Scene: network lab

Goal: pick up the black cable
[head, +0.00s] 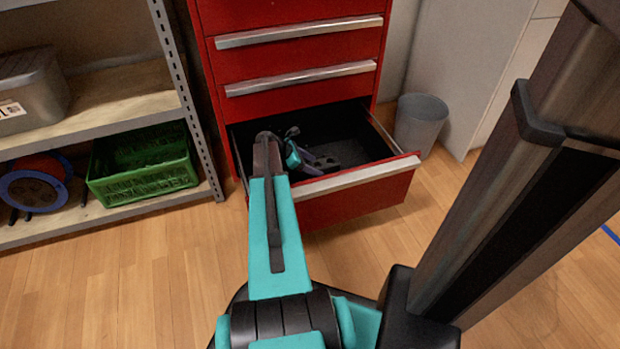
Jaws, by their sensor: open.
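My gripper (319,163) is small and partly hidden by my own arm. It is over or inside the open bottom drawer (345,181) of the red cabinet, pointing right and down. It is open, and I see nothing held in it. I cannot make out a black cable. The drawer's inside is dark, and my arm covers its left part, so a dark cable there would be hard to tell apart.
The red cabinet (292,58) has shut drawers above the open one. A grey bin (421,122) stands right of it. A metal shelf (105,92) at left holds a green crate (145,170), a grey box (30,90) and a blue-red cable reel (35,188). Wooden floor is clear in front.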

